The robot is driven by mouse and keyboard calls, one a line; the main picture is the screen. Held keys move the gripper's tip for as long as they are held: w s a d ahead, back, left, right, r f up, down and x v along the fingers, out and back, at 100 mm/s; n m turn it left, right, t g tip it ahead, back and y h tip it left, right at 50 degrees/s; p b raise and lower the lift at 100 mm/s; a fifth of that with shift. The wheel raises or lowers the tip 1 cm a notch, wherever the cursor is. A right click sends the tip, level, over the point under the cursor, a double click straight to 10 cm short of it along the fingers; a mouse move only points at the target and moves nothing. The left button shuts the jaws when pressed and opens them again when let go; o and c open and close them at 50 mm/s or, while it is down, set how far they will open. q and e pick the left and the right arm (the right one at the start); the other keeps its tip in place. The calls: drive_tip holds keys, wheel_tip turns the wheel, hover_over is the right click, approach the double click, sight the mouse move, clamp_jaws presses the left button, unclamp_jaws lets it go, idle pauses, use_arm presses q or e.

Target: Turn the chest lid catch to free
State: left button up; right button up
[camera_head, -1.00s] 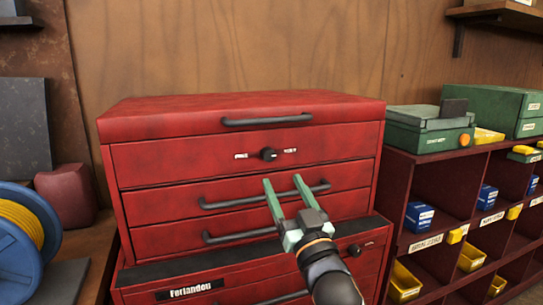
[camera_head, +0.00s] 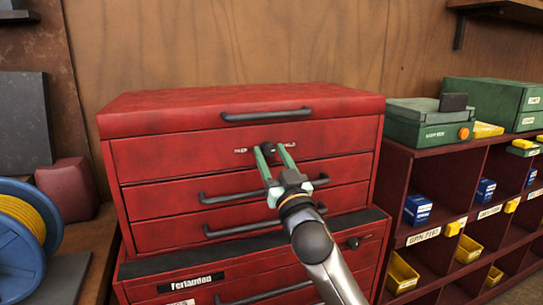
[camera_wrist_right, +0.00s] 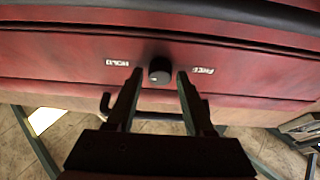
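The red tool chest (camera_head: 150,158) has a small black round catch knob (camera_head: 267,144) on its top front panel, below the lid (camera_head: 170,108). It also shows in the right wrist view (camera_wrist_right: 160,70), between a HOLD label (camera_wrist_right: 117,63) and a FREE label (camera_wrist_right: 203,70). A small pale mark shows low on its face. My right gripper (camera_head: 270,148) is open, with its two green fingertips on either side of the knob. In the right wrist view a narrow gap shows between each fingertip and the knob. My left gripper is not in view.
Dark bar handles (camera_head: 266,115) stick out from the lid and drawers close to my right gripper. A shelf unit with bins (camera_head: 402,275) and green cases (camera_head: 432,133) stands at the right. A blue reel (camera_head: 22,262) stands at the left.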

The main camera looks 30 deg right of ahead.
clamp_jaws()
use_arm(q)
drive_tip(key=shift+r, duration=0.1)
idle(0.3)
